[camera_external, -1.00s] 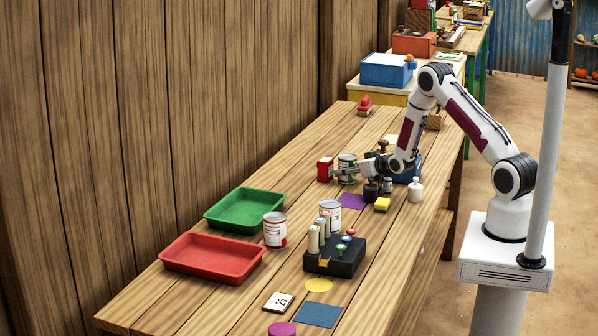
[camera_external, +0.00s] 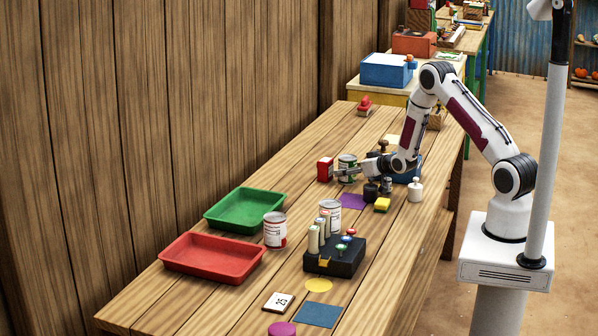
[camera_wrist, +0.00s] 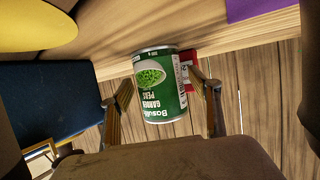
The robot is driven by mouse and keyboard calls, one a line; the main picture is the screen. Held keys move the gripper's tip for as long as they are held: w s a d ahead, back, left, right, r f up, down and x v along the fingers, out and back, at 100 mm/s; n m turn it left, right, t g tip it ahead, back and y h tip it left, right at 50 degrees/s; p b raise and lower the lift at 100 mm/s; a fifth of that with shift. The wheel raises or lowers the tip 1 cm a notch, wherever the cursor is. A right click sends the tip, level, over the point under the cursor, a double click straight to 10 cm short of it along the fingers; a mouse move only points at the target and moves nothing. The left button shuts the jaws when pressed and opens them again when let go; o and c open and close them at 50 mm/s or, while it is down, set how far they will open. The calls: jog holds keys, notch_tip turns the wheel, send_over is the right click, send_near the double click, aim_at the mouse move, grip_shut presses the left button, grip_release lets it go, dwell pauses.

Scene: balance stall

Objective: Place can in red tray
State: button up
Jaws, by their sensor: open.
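A green can labelled garden peas (camera_wrist: 160,88) lies between the two fingers of my open gripper (camera_wrist: 165,105) in the wrist view. I cannot tell whether either finger touches it. In the outside view the green can (camera_external: 347,160) stands at the far part of the table, partly hidden by my gripper (camera_external: 347,173). Two white-and-red cans stand nearer: one (camera_external: 275,231) beside the trays and one (camera_external: 330,212) behind the black block. The red tray (camera_external: 212,259) is empty at the table's near left.
An empty green tray (camera_external: 246,210) stands behind the red one. A red box (camera_external: 325,169) is close beside the green can.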

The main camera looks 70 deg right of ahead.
jog(key=shift+v, duration=5.45)
jog(key=s+a+r+n+g+y, duration=0.1)
jog(key=s+a+r+y, duration=0.1)
jog(key=a+r, duration=0.65)
jog(key=s+a+r+n+g+y, duration=0.1)
jog(key=s+a+r+n+g, duration=0.15)
jog(key=a+r, duration=0.65)
jog(key=s+a+r+g+y, duration=0.1)
jog(key=s+a, duration=0.4)
jog(key=s, duration=0.3)
jog(key=s+a+r+n+g+y, duration=0.1)
jog(key=s+a+r, duration=0.1)
jog(key=s+a, duration=0.3)
jog(key=s+a+r+n+g+y, duration=0.1)
jog(key=s+a, duration=0.4)
jog(key=s, duration=0.6)
jog(key=shift+s+a+r, duration=0.15)
jog(key=shift+a+r, duration=0.1)
jog(key=shift+r, duration=0.05)
